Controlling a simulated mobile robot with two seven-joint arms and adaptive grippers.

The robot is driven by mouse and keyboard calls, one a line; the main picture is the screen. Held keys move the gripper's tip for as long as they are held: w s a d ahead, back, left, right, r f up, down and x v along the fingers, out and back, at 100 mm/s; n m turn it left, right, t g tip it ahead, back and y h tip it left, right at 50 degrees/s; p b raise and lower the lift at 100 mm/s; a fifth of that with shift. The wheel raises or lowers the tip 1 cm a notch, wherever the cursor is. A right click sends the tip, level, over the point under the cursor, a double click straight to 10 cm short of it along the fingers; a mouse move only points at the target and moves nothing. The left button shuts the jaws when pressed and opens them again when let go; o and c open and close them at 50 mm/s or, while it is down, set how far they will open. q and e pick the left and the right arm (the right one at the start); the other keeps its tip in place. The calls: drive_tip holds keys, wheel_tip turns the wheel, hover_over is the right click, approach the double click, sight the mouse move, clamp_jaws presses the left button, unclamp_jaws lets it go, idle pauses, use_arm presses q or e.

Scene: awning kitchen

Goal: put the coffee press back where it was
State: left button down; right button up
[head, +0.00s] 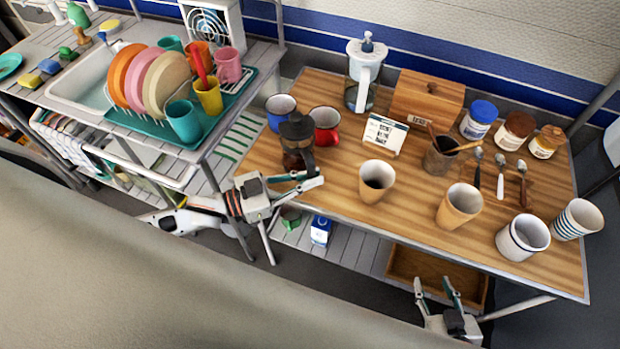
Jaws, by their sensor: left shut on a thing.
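The coffee press (298,142) has a dark lid and a glass body with dark contents. It is at the left part of the wooden table (325,222), beside a red mug (325,127) and a blue mug (280,108). My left gripper (316,179) is at the near side of the press, shut on it around its handle side. The fingers partly hide the base of the press, so I cannot tell whether it touches the table. My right gripper (436,288) is open and empty, low in front of the table's near edge.
A white-topped glass dispenser (365,72), wooden box (427,98), small sign (384,134), utensil pot (439,158) and several jars stand at the back. Tan cups (376,181) stand nearer the front. A dish rack (152,130) is left of the table.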

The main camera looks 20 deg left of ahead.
use_arm(q)
drive_tip(key=shift+f, duration=0.15)
drive_tip(key=c, duration=2.2)
unclamp_jaws()
drive_tip(key=shift+o, duration=0.2)
drive_tip(key=v, duration=1.2)
drive_tip(key=shift+b, duration=0.35)
